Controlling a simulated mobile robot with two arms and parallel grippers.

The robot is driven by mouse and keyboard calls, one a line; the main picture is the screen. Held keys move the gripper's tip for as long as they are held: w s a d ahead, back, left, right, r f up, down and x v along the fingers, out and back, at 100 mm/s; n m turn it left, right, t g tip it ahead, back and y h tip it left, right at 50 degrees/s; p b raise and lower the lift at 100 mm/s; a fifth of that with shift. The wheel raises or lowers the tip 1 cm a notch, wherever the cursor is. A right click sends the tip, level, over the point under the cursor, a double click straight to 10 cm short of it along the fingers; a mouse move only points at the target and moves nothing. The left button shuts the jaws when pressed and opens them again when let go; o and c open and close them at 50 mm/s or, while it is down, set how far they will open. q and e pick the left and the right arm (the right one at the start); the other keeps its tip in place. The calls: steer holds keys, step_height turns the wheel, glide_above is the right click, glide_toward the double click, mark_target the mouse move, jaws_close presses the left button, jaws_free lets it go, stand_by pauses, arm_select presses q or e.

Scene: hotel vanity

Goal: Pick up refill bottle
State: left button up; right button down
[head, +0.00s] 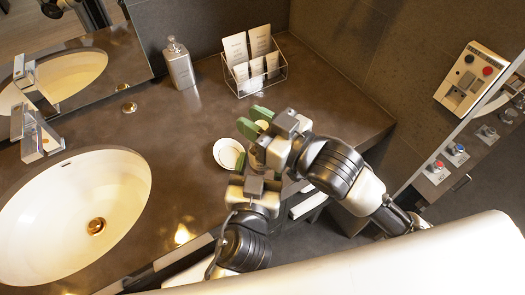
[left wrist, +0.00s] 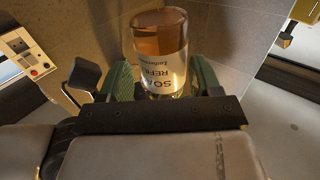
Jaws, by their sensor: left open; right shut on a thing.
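The refill bottle (left wrist: 158,55) is clear with amber liquid and a white label. In the left wrist view it fills the space between the green fingers of my left gripper (left wrist: 163,82), and its label text is upside down. My left gripper is open around or just behind it; contact cannot be told. In the head view my left gripper (head: 255,172) is just below my right gripper (head: 256,120). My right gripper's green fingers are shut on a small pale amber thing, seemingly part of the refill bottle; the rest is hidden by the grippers.
A grey pump dispenser (head: 180,68) and a wire rack (head: 245,86) with cards stand behind. The basin (head: 60,210) is at left. A wall panel (head: 466,84) is at right. Counter between dispenser and dish is free.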

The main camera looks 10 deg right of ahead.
arm_select(q)
steer(key=shift+x, duration=1.55)
steer(key=c, duration=0.7)
steer(key=shift+c, duration=0.2)
arm_select(e)
steer(key=c, duration=0.8)
jaws_free()
steer(key=shift+r, duration=0.1)
